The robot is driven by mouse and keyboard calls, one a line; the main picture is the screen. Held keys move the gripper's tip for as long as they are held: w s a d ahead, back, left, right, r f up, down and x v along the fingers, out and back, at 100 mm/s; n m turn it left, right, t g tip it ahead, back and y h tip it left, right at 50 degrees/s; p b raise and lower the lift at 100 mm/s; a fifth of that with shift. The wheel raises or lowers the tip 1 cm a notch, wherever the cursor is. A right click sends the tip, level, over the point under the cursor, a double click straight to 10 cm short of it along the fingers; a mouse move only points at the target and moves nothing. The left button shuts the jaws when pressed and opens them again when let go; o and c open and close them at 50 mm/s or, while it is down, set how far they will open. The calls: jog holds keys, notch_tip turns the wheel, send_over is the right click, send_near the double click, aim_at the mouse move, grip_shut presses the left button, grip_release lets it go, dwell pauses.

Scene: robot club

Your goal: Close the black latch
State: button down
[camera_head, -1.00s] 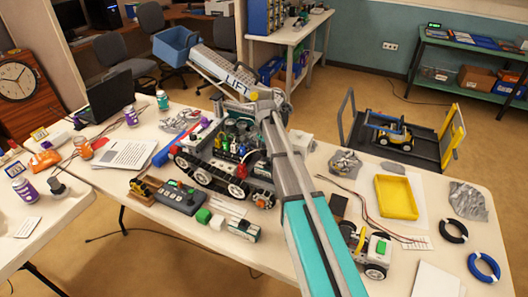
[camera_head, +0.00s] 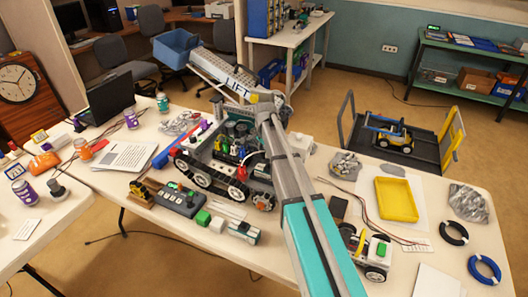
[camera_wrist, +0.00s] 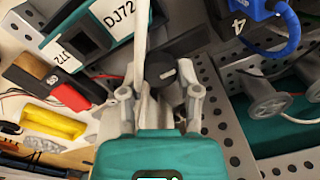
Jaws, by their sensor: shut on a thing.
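The black latch (camera_wrist: 162,68) shows in the wrist view as a dark round knob with a white mark, just beyond my palm. My gripper (camera_wrist: 162,92) has a finger on each side and is shut on it; the exact contact is partly hidden by the fingers. In the head view, my wrist and arm reach to the back of the tracked robot (camera_head: 199,178), by the raised grey panel lettered LIFT (camera_head: 237,87). The latch and fingertips cannot be made out there.
In the wrist view, a teal block labelled DJ72 (camera_wrist: 120,18) is at upper left, and grey perforated plates with a blue cable (camera_wrist: 285,35) are at right. On the table are a controller (camera_head: 180,199), a yellow tray (camera_head: 397,199) and a small wheeled robot (camera_head: 377,258).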

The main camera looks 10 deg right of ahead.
jog(key=n, duration=1.3)
jog(key=shift+n, duration=0.3)
jog(key=shift+n+g, duration=0.3)
jog(key=shift+n, duration=1.8)
jog(key=shift+c, duration=1.5)
grip_release()
